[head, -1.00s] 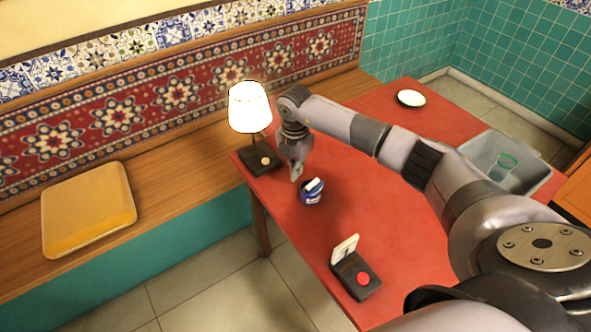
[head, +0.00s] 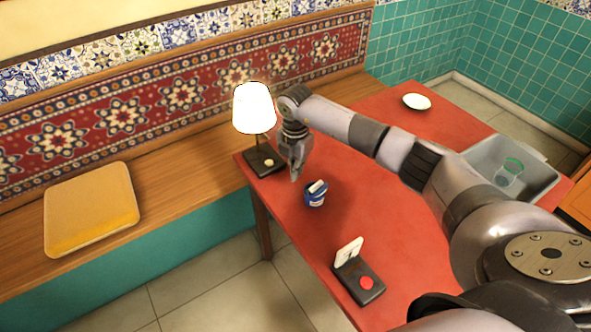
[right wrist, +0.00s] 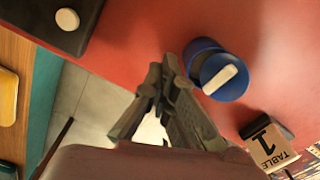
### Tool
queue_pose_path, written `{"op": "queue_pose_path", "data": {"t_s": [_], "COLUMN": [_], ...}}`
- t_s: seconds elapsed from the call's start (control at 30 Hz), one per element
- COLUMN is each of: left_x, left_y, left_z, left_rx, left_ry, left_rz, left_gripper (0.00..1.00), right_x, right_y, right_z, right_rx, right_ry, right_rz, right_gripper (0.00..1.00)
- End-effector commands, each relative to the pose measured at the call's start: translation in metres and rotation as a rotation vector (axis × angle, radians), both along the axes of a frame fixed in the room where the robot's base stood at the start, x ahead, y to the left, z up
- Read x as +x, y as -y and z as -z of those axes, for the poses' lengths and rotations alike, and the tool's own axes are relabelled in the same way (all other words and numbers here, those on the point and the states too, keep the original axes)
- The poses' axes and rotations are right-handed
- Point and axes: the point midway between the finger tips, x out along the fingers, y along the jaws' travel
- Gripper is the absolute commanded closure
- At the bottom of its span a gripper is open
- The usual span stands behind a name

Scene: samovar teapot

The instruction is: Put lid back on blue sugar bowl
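The blue sugar bowl (head: 314,199) stands on the red table, left of its middle in the head view. In the right wrist view the bowl (right wrist: 199,52) is partly covered by a round blue lid (right wrist: 224,88) with a white bar-shaped handle. The lid looks off-centre and tilted at the bowl's side; whether it rests on the rim is unclear. My right gripper (head: 293,179) points down just left of and behind the bowl, apart from it. In the right wrist view its fingertips (right wrist: 163,66) are close together with nothing between them. My left gripper is not in view.
A lamp (head: 254,108) on a dark base stands at the table's left corner. A table-number holder (head: 358,280) with a red button stands near the front. A grey bin (head: 540,178) holding a glass and a white plate (head: 416,101) are farther right.

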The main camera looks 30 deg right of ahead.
Motion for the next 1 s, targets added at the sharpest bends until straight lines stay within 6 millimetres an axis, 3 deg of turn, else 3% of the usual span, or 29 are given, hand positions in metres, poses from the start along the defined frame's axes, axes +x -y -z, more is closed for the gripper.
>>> {"op": "queue_pose_path", "data": {"t_s": [0.07,0.4,0.6,0.9,1.0], "left_x": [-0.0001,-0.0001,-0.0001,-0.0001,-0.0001], "left_y": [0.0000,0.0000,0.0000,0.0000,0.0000], "left_z": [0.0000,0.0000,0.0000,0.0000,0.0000], "left_rx": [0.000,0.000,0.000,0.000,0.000], "left_ry": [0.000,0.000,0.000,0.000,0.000], "left_rz": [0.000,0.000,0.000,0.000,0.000], "left_gripper": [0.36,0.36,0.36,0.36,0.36], "right_x": [0.0000,-0.0001,-0.0001,-0.0002,-0.0002], "right_y": [-0.0001,0.0000,0.0000,0.0001,0.0001], "right_z": [0.0001,0.0002,0.0002,0.0002,0.0002], "right_rx": [0.000,0.000,0.000,0.000,0.000], "right_ry": [0.000,0.000,0.000,0.000,0.000], "right_rz": [0.000,0.000,0.000,0.000,0.000], "right_gripper": [1.00,0.78,0.78,0.58,0.58]}}
